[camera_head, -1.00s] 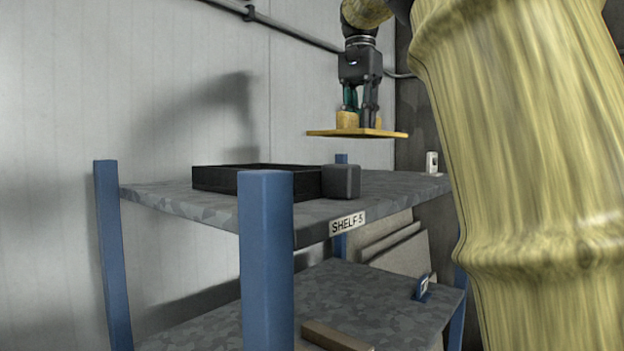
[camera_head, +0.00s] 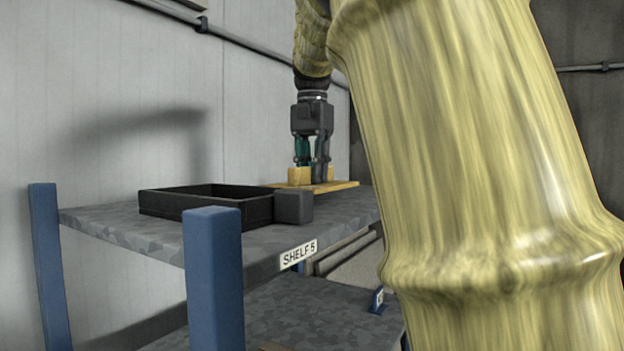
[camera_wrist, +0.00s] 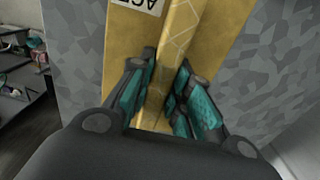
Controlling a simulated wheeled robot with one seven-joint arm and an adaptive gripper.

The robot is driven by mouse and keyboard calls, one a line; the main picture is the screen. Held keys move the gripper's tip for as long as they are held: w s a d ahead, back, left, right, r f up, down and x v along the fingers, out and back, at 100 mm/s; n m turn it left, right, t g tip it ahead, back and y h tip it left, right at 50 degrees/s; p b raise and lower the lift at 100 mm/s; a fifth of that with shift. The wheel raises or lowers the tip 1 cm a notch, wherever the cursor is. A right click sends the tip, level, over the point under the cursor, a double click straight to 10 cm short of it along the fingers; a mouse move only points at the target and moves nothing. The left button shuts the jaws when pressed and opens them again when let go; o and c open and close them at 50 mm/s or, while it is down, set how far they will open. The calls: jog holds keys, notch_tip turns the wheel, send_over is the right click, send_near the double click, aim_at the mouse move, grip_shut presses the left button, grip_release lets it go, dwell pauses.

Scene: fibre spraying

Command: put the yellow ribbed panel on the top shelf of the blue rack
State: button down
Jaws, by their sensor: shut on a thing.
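The yellow ribbed panel (camera_head: 340,186) is flat and level at the top shelf (camera_head: 150,238) of the blue rack (camera_head: 213,275), behind the black tray and grey block. It looks down at the shelf surface, but I cannot tell whether it touches. My gripper (camera_head: 312,180) points down and is shut on the panel's raised rib. In the wrist view the panel (camera_wrist: 232,30) runs away between the fingers (camera_wrist: 168,95), with the rib held between teal pads and a white label at the top. The grey speckled shelf shows on both sides of it.
A black open tray (camera_head: 165,203) and a dark grey block (camera_head: 293,206) sit on the top shelf, in front of the panel. The lower shelf (camera_head: 310,315) carries a small blue item (camera_head: 377,300). The wall stands close behind the rack.

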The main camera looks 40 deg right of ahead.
notch_tip(320, 180, down, 2)
jog(key=shift+w+f+p, duration=0.1)
jog(key=shift+w+p, duration=0.05)
jog(key=shift+p, duration=0.15)
jog(key=c, duration=1.3)
grip_release()
jog(key=shift+f, duration=0.15)
notch_tip(320, 180, up, 12)
jog(key=b, duration=0.2)
jog(key=shift+b, duration=0.35)
